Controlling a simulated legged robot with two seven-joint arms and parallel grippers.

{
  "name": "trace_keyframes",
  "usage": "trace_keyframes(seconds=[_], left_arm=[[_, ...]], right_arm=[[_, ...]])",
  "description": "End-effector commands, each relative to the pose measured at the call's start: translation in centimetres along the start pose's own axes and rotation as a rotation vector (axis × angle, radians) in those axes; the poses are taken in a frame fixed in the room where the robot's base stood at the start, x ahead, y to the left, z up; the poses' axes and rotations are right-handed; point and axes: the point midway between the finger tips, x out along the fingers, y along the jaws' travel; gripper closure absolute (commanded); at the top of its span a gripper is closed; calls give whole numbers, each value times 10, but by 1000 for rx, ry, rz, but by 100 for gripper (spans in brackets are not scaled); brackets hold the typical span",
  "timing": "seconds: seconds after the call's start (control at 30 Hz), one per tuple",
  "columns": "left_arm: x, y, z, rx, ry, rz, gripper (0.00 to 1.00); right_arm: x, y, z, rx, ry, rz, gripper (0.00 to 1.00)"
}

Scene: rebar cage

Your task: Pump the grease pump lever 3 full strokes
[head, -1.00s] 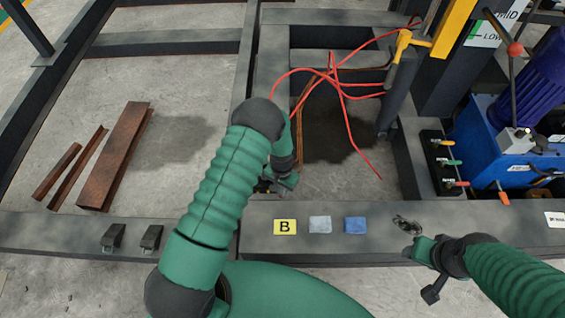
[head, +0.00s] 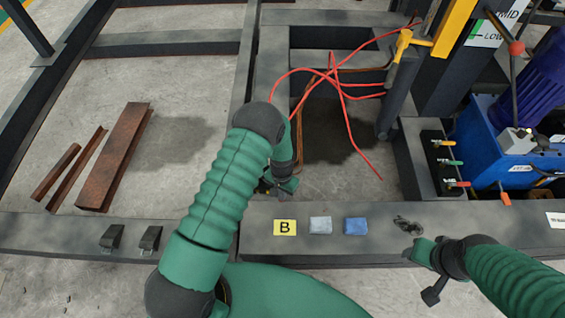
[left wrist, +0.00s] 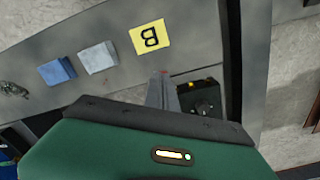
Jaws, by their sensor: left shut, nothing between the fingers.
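A dark rod with a red ball knob (head: 516,48) stands at the far right in the head view, above a blue unit (head: 500,150). I cannot tell whether it is the grease pump lever. My left gripper (head: 279,187) is shut and empty, low behind the front beam and far left of that rod. Its narrow grey fingers also show in the left wrist view (left wrist: 164,90), beside a black part with a round knob (left wrist: 205,108) that I cannot identify. My right gripper (head: 418,252) is at the front beam's near edge; its fingers are unclear.
The front beam (head: 470,230) carries a yellow B label (head: 285,227), a grey cloth (head: 320,225), a blue cloth (head: 356,226) and a dark tangled bit (head: 407,224). Red hoses (head: 345,115) hang behind it. Rusty steel pieces (head: 118,155) lie on the left floor.

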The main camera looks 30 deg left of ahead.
Motion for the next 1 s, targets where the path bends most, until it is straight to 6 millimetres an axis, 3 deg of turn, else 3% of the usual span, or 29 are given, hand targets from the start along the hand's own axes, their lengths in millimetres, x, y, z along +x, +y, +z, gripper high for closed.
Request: trace_keyframes(seconds=[0.23,1.0], left_arm=[[-6,-1,-3,0,2,0,100],[-103,-28,-50,0,2,-1,100]], right_arm=[[-3,0,-1,0,0,0,49],[-39,0,-9,0,0,0,49]])
